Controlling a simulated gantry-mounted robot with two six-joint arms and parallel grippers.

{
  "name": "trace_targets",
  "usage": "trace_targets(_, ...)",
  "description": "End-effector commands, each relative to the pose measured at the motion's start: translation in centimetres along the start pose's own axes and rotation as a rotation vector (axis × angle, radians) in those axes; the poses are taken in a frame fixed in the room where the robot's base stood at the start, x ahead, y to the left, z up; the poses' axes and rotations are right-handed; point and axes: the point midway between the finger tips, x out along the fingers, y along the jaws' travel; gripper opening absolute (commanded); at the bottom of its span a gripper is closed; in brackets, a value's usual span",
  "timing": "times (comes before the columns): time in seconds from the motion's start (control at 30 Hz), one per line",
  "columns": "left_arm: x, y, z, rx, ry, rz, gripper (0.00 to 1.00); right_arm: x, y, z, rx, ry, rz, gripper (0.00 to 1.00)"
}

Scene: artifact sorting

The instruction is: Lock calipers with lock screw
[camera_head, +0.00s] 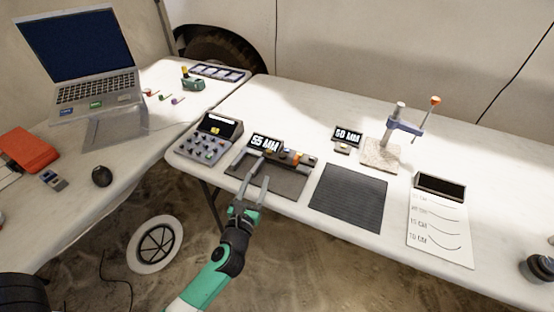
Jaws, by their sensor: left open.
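A caliper-like device (296,157) with dark and grey parts and a small orange piece lies along the back of a dark mat (285,182). A display reading "55 MM" (266,143) stands behind its left part. I cannot make out the lock screw at this size. My left gripper (257,176) is open, with its two fingers over the left part of the mat, in front of the device. The fingers partly cover the mat and the device's left end. I cannot tell whether they touch anything. My right gripper is not in view.
A button box (209,138) stands left of the mat. A dark ribbed mat (348,198), a "50 MM" display (347,135), a clamp stand (381,155) and a paper sheet (440,230) are to the right. A laptop (88,75) sits on the left table. The white table's back is mostly clear.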

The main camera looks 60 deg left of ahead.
Motion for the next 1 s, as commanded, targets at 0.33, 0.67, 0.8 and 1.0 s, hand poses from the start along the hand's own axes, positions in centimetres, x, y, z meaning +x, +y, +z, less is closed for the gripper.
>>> trace_targets(0.33, 5.0, 0.0, -0.1, -0.002, -0.005, 0.002, 0.54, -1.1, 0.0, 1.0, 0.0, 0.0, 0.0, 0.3)
trace_targets(0.67, 11.0, -0.1, 0.1, 0.0, -0.005, -0.002, 0.54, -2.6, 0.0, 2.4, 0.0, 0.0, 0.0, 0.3)
trace_targets(0.8, 11.6, -0.1, 0.3, -0.001, -0.004, -0.002, 0.54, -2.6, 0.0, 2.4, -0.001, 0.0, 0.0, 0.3)
trace_targets(1.0, 11.6, -0.1, 0.3, 0.0, -0.004, -0.003, 0.54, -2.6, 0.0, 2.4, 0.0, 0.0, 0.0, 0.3)
